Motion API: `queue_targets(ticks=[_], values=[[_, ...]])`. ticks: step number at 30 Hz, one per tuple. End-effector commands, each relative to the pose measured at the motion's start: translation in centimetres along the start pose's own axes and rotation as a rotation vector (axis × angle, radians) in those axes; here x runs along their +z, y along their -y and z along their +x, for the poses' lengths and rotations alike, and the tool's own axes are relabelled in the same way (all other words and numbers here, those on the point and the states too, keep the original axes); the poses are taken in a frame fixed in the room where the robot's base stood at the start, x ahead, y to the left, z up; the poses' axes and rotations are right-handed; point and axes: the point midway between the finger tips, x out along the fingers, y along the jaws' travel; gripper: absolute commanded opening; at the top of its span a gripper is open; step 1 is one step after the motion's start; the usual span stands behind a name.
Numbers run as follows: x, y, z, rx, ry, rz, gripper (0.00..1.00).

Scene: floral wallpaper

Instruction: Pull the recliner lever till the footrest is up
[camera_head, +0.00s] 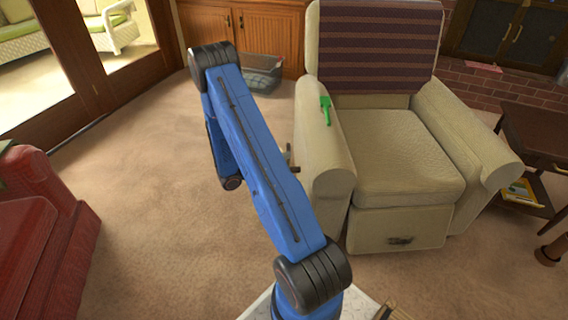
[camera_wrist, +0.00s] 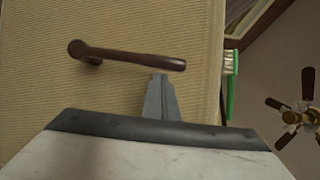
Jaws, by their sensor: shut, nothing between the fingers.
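The beige recliner (camera_head: 400,165) stands upright, its front footrest panel (camera_head: 400,228) hanging down flat. In the wrist view its dark brown lever (camera_wrist: 125,54) stands out from the ribbed beige side (camera_wrist: 40,90), with its bent end at the left and its free end at the right. My gripper (camera_wrist: 160,82) is shut and empty, its tips close below the lever near the free end; I cannot tell if they touch. In the head view my arm hides the gripper, and a small brown piece that may be the lever shows beside the left armrest (camera_head: 325,165).
A green-handled brush (camera_head: 325,109) lies on the left armrest, also seen in the wrist view (camera_wrist: 232,85). A red sofa (camera_head: 30,240) is at left, a dark side table (camera_head: 540,135) at right. Carpet left of the recliner is clear.

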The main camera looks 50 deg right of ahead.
Motion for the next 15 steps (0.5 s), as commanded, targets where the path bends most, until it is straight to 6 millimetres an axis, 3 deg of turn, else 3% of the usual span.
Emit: queue_targets(ticks=[15], values=[[5.8, 0.5, 2.8, 0.196, 0.0, -0.409, 0.0]])
